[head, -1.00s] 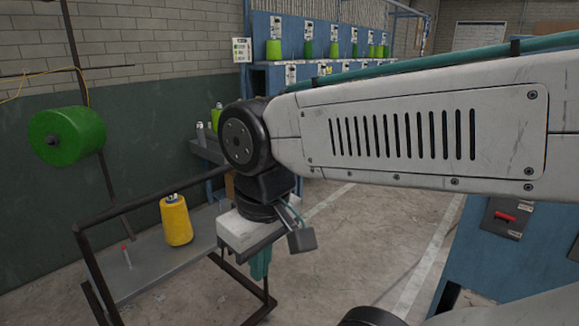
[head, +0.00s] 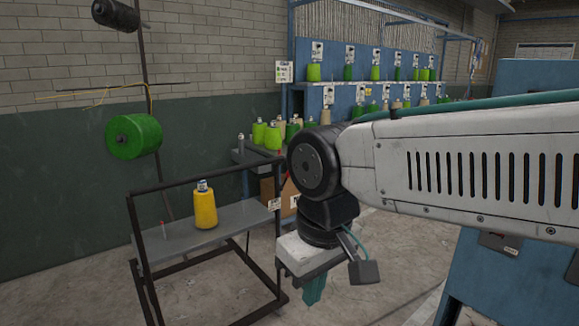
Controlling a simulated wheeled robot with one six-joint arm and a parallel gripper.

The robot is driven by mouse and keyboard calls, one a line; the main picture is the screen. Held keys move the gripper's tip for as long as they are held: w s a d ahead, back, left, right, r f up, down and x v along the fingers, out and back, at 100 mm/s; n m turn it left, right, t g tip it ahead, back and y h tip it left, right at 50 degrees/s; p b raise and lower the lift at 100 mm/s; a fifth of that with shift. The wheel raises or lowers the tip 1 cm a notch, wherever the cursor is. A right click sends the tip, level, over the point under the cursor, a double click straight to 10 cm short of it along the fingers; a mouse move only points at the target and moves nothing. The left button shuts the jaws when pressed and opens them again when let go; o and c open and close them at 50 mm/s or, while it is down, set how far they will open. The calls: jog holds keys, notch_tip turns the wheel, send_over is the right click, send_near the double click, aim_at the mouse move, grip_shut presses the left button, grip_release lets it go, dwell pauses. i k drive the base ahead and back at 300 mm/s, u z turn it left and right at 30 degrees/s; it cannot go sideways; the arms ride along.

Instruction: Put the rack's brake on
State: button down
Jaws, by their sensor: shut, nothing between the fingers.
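The rack (head: 205,176) is a dark tube frame with a grey shelf (head: 176,248), standing left of centre in the head view. I cannot make out the rack's brake; the lower left end of the frame runs out of the picture. My gripper (head: 314,292) has teal fingers pointing down below a pale block. It is shut and empty, at the rack's right end in the picture. I cannot tell whether it touches the rack. The arm hides what lies behind it.
A green spool (head: 133,136) hangs on a dark post by the wall. Behind the rack are a bench with green cones (head: 272,136), a cardboard box and a blue creel. A blue cabinet (head: 500,285) stands at right. Bare concrete floor shows around the rack.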

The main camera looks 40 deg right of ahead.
aim_at(287, 175)
jog(key=z, duration=0.45)
jog(key=i, duration=0.4)
jog(key=z, duration=0.95)
jog(key=i, duration=1.35)
jog(key=u, duration=0.9)
jog(key=i, duration=0.4)
jog(key=u, duration=0.45)
